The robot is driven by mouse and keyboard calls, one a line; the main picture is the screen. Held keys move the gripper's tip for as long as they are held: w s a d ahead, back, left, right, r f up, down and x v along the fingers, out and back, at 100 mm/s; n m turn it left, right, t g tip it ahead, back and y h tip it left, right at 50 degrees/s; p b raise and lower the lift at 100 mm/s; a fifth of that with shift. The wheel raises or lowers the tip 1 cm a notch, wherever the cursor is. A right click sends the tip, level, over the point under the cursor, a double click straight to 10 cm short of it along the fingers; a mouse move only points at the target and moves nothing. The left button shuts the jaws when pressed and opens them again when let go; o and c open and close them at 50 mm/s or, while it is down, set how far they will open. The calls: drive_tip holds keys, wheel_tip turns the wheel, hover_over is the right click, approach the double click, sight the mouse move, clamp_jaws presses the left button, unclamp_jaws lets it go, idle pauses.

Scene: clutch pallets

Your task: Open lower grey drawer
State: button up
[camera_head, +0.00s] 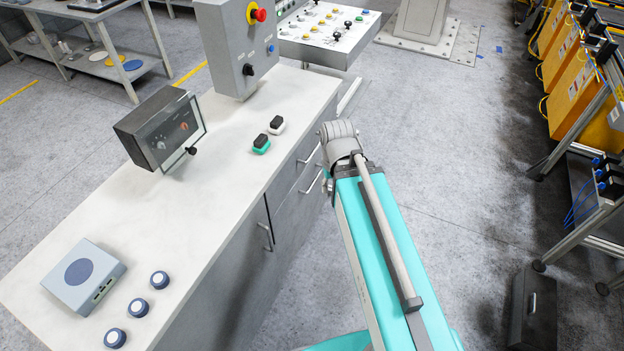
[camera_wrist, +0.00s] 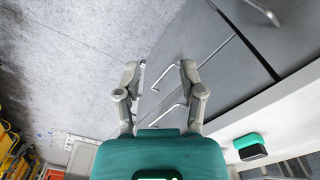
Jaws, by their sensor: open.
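The grey cabinet under the white counter has two drawers with bar handles. The lower grey drawer's handle (camera_head: 313,182) is below the upper drawer's handle (camera_head: 309,154). Both drawers look shut. In the wrist view, the lower handle (camera_wrist: 161,77) shows between the fingertips of my gripper (camera_wrist: 160,70), and the upper handle (camera_wrist: 167,114) lies closer to my palm. My gripper is open and empty, facing the drawer fronts; how far its tips are from the handle I cannot tell. In the head view my arm hides my gripper almost entirely.
The white counter (camera_head: 215,150) runs above the drawers, with green and white black-topped buttons (camera_head: 262,143) near its edge. A cabinet door handle (camera_head: 267,237) is left of the drawers. A black case (camera_head: 532,305) stands on the floor at right. Floor beyond my arm is clear.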

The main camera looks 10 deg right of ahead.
drive_tip(key=shift+f, duration=0.1)
drive_tip(key=m+t+y+b, duration=0.8)
drive_tip(key=y+b, duration=0.4)
drive_tip(key=b, duration=3.2)
approach(314, 181)
drive_tip(key=s+d+f+n+t, duration=0.1)
drive_tip(key=s+d, duration=0.1)
drive_tip(key=d, duration=0.1)
drive_tip(key=shift+d+y, duration=0.2)
drive_tip(key=shift+y, duration=0.1)
drive_tip(key=shift+a, duration=0.15)
drive_tip(key=shift+b+x, duration=1.6)
drive_tip(key=shift+x, duration=5.2)
drive_tip(key=shift+w+r, duration=0.1)
drive_tip(key=shift+r, duration=0.05)
